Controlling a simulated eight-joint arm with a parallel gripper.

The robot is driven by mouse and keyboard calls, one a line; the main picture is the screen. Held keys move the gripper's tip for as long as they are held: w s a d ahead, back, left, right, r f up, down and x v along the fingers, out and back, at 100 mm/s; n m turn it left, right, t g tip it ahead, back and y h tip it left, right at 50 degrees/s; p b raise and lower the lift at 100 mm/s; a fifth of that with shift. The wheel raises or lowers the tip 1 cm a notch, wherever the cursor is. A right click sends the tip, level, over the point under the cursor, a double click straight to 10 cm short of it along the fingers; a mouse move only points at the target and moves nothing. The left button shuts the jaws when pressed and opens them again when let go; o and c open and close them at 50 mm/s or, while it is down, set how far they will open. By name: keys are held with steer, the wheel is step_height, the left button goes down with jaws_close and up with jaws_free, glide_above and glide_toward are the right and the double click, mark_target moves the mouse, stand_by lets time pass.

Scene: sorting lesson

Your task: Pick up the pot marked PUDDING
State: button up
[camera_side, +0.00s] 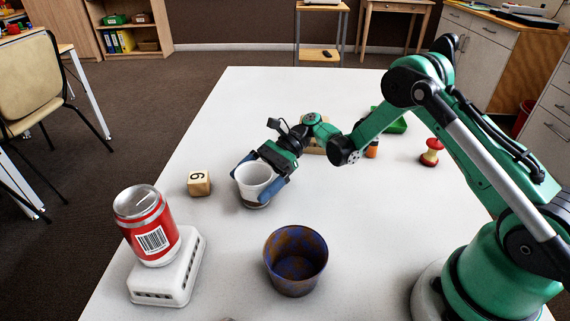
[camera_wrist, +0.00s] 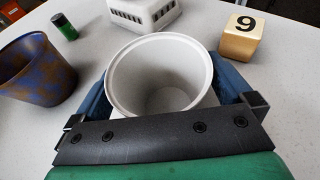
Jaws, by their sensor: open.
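A white pot (camera_side: 256,180) stands on the white table near its middle. No PUDDING mark can be read on it in either view. In the wrist view the pot (camera_wrist: 160,75) is seen from above, empty inside. My gripper (camera_side: 262,184) is open, with its blue fingers on either side of the pot; I cannot tell whether they touch it. The fingers show in the wrist view (camera_wrist: 165,85) left and right of the pot. The pot's lower part is partly hidden by a finger in the side view.
A wooden cube marked 9 or 6 (camera_side: 199,183) stands left of the pot. A blue-brown cup (camera_side: 296,262) stands in front. A battery (camera_wrist: 64,26) and an apple core (camera_side: 431,152) also lie on the table (camera_side: 240,110).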

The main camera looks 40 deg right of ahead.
steer(key=c, duration=0.9)
steer(key=shift+r, duration=0.1)
